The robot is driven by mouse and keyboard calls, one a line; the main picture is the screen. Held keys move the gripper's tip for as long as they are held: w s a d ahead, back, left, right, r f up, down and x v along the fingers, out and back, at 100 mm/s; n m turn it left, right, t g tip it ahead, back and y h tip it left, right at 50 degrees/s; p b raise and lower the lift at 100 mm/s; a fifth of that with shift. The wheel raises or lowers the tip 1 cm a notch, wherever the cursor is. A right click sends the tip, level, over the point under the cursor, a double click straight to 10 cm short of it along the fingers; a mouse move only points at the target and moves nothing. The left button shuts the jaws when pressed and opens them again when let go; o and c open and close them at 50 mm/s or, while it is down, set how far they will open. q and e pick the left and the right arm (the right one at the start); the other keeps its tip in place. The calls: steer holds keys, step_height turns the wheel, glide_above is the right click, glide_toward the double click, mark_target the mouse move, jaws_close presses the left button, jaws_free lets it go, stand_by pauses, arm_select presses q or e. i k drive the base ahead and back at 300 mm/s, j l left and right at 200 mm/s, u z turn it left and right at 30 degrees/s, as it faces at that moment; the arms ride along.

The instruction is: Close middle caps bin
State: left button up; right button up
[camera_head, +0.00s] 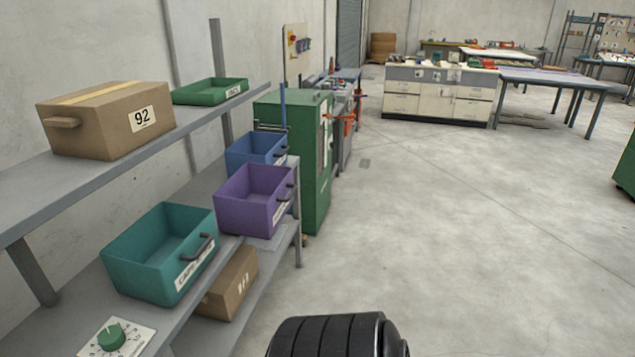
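Three open-topped bins with dark handles stand in a row on the middle shelf at left. The near one is teal (140,277), with a label that seems to begin "CAPS". The middle one is purple (245,215), with a white label on its front that is too small to read. The far one is blue (245,154), partly hidden behind the purple bin. The purple bin appears to stand out toward the aisle, its front near or past the shelf edge; how far I cannot tell exactly. Neither of my grippers is in view.
The upper shelf (25,195) holds a carton marked 92 (105,125) and a green tray (209,94). A carton (232,285) sits under the bins. A green dial (112,336) is at the near left. A green cabinet (318,165) stands beyond.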

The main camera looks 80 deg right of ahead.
mark_target(263, 199)
steer(key=z, duration=1.9)
